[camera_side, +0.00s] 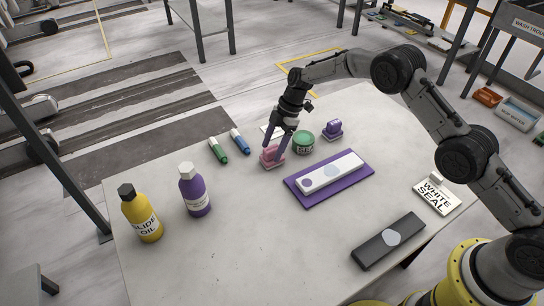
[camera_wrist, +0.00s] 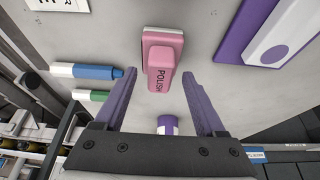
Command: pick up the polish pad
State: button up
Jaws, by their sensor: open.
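The polish pad (camera_side: 271,158) is a pink block with a raised handle, lying on the stone slab (camera_side: 240,245). In the wrist view the pad (camera_wrist: 162,48) shows the word POLISH on its handle. My gripper (camera_side: 275,149) points down at the pad and partly covers it in the side view. In the wrist view my gripper (camera_wrist: 156,74) is open, with one purple finger on each side of the handle's near end and a gap on both sides. Nothing is held. I cannot tell the exact height of the fingertips.
A green tin (camera_side: 303,142) stands close right of the pad, with a purple pad (camera_side: 333,130) beyond. A purple mat (camera_side: 359,181) carries a white block (camera_side: 315,184). Green (camera_side: 218,151) and blue (camera_side: 240,142) markers lie left. Yellow (camera_side: 141,213) and purple (camera_side: 195,190) bottles stand front left.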

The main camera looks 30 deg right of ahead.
jog(key=shift+a+f, duration=0.2)
jog(key=shift+f, duration=0.25)
grip_shut()
jog(key=shift+r, duration=0.15)
jog(key=shift+r, duration=0.55)
jog(key=s+d+r, duration=0.3)
jog(key=s+r, duration=0.8)
jog(key=s, duration=0.2)
jog(key=shift+s+d+r, duration=0.25)
jog(key=shift+s+r, duration=0.05)
jog(key=shift+r, duration=0.05)
